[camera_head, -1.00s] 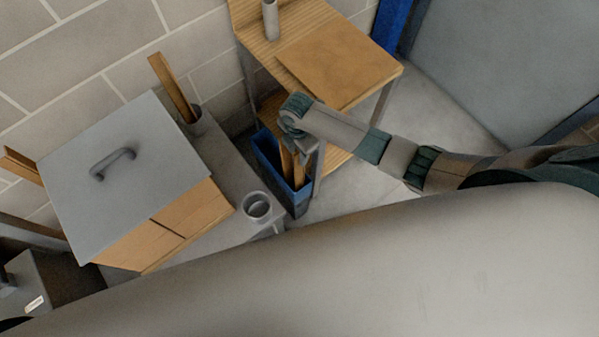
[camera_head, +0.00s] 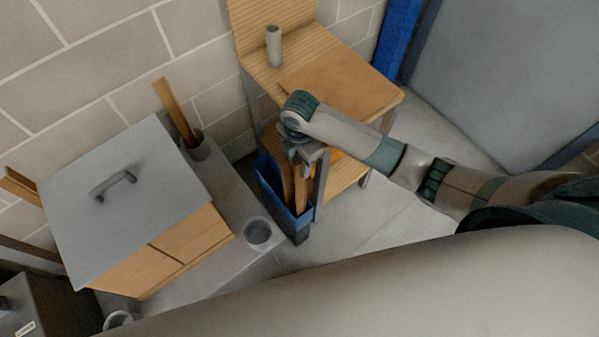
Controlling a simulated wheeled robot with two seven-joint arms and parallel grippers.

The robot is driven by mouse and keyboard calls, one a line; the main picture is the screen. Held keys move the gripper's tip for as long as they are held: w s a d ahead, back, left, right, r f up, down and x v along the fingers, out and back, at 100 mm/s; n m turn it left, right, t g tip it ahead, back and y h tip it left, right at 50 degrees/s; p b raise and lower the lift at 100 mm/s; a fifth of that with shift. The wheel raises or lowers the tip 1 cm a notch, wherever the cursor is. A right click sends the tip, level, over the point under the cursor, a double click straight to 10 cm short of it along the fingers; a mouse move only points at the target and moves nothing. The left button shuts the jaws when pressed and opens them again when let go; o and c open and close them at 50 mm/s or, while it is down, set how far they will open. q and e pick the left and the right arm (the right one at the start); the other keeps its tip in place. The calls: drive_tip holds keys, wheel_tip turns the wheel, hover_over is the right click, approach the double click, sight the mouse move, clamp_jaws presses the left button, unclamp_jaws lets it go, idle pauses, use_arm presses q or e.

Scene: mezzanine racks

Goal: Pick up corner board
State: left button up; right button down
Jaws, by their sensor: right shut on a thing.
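Tan corner boards (camera_head: 300,189) stand upright in a blue bin (camera_head: 267,178) beside the wooden workbench. My right gripper (camera_head: 306,158) is above the bin, pointing down, and is shut on the top of a corner board there. The arm's wrist hides part of the grip and the board tops. The lower part of the boards is hidden inside the bin. My left gripper is not in view.
The wooden bench (camera_head: 330,75) with a grey cylinder (camera_head: 274,46) stands behind my right arm. A grey-lidded box (camera_head: 125,200) is at the left. A round cup (camera_head: 258,233) and a holder with another board (camera_head: 178,112) are near the bin.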

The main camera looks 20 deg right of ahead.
wheel_tip(320, 180, up, 8)
drive_tip(key=shift+r+b, duration=0.15)
drive_tip(key=shift+b, duration=0.2)
idle(0.4)
drive_tip(key=shift+p, duration=0.6)
drive_tip(key=shift+a, duration=0.1)
